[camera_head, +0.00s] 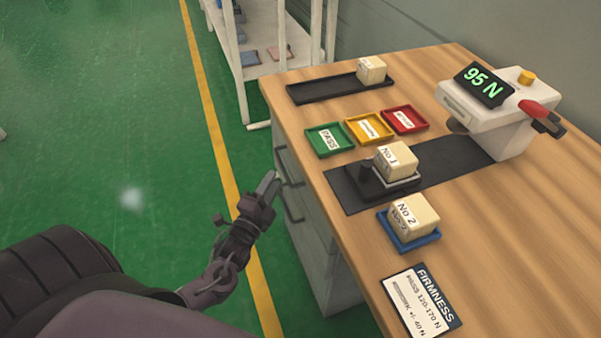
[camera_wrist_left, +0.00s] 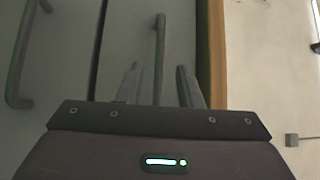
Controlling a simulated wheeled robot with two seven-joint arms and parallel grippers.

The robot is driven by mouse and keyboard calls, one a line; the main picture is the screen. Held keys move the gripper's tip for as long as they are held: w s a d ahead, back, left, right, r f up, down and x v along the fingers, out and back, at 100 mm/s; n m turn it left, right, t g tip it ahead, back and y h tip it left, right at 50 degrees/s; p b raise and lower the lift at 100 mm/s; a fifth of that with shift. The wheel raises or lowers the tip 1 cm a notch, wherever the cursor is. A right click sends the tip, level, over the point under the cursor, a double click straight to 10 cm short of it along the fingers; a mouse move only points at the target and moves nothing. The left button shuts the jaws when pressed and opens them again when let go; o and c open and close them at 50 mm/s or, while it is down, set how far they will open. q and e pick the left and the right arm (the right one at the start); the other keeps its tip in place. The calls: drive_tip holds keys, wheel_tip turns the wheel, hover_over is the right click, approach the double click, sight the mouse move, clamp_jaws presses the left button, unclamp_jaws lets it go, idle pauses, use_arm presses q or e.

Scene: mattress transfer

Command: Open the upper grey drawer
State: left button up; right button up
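The grey drawer cabinet (camera_head: 316,262) stands under the wooden table's left edge. In the left wrist view the upper grey drawer (camera_wrist_left: 180,30) is the panel beside the wooden edge, with an upright-looking grey bar handle (camera_wrist_left: 160,45). The drawer looks closed. My left gripper (camera_head: 269,183) is at the cabinet front, by the upper handle. In the left wrist view its two fingers (camera_wrist_left: 159,85) are apart, with the handle bar showing between them. Whether they touch the bar cannot be told. My right gripper is in neither view.
A lower handle (camera_head: 293,206) also shows in the wrist view (camera_wrist_left: 17,60). The table (camera_head: 500,220) holds small trays, labelled blocks, a firmness card (camera_head: 421,302) and a gauge reading 95 N (camera_head: 484,86). A white shelf (camera_head: 285,50) stands behind. Green floor left of the cabinet is clear.

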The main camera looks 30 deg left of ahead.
sight(281, 164)
use_arm(q)
drive_tip(key=w, duration=0.6)
drive_tip(key=shift+w+a+r, duration=0.25)
drive_tip(key=shift+a+r, duration=0.1)
drive_tip(key=shift+r, duration=0.05)
clamp_jaws()
